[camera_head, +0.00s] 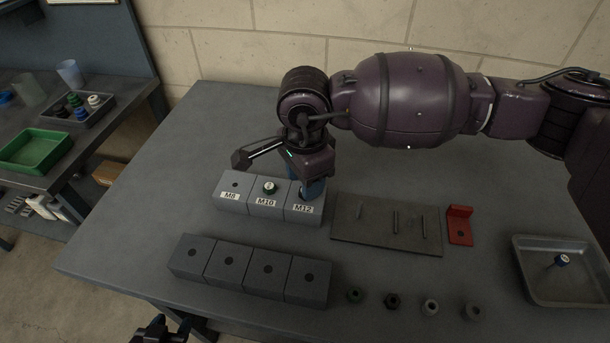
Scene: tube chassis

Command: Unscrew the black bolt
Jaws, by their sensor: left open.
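The labelled grey block row (232,208) has M8, M10 and M12 sections. I see no bolt that is clearly black. A black nut-like piece (392,300) lies on the table in front. My left gripper (165,329) is open at the bottom edge, partly cut off, away from the blocks.
A second block row (250,268) with empty holes stands in front. A side bench holds a green bin (34,151).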

